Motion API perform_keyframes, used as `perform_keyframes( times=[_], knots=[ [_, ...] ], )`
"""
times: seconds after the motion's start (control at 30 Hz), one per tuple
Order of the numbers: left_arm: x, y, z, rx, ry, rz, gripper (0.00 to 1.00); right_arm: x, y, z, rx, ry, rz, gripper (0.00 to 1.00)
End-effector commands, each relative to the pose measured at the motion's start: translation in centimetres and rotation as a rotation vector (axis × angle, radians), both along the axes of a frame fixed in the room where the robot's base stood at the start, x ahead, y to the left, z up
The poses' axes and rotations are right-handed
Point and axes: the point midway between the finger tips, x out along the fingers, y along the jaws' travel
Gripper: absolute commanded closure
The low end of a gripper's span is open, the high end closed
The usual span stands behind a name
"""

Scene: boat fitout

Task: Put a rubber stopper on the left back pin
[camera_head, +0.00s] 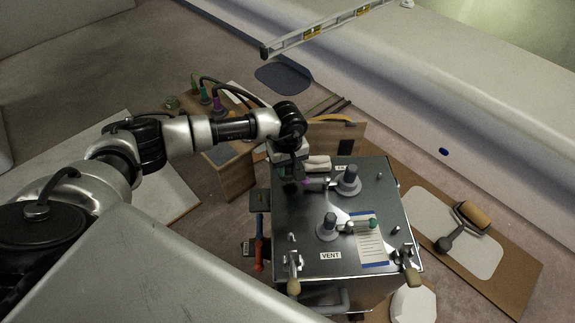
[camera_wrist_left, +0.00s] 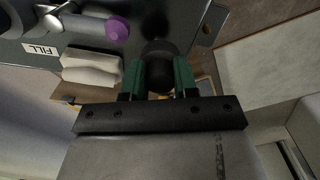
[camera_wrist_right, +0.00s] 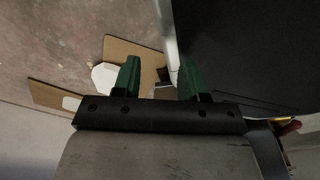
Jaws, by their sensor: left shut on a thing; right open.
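My left gripper (camera_head: 288,180) is over the back left corner of the grey metal plate (camera_head: 295,213). In the left wrist view its green fingers (camera_wrist_left: 157,78) are shut on a dark rubber stopper (camera_wrist_left: 158,52). The stopper is close to the plate's corner; whether it touches a pin I cannot tell. The left back pin is hidden by the gripper and stopper. Bare short pins show at the back right (camera_head: 379,175), front left (camera_head: 291,237) and front right (camera_head: 395,230). My right gripper (camera_wrist_right: 158,80) is open and empty, beside a dark panel in its wrist view.
Two valves with grey knobs (camera_head: 352,172) (camera_head: 330,220) stand on the plate, with a purple-ended handle (camera_wrist_left: 117,28) near my left gripper. A wooden box (camera_head: 236,172) stands left behind. A roller (camera_head: 462,225) lies right.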

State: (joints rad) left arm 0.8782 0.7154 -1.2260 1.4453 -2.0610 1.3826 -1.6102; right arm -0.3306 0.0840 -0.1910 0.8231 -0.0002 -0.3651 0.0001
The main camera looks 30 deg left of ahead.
Motion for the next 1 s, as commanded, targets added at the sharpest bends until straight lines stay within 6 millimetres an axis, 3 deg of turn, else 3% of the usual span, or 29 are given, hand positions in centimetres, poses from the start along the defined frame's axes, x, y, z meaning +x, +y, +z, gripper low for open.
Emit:
perform_keyframes(
  times=[0.4,0.73,1.0],
  knots=[
    [0.0,0.0,0.0,0.000,0.000,0.000,0.94,-0.2,0.0,-0.2,-0.002,0.011,-0.001,0.57],
    [0.0,0.0,-0.1,0.000,0.000,0.000,0.94,1.4,0.3,0.3,0.002,-0.009,-0.001,0.57],
    [0.0,0.0,-0.1,0.000,0.000,0.000,0.94,1.3,0.3,0.4,0.001,-0.003,-0.002,0.57]
  ],
)
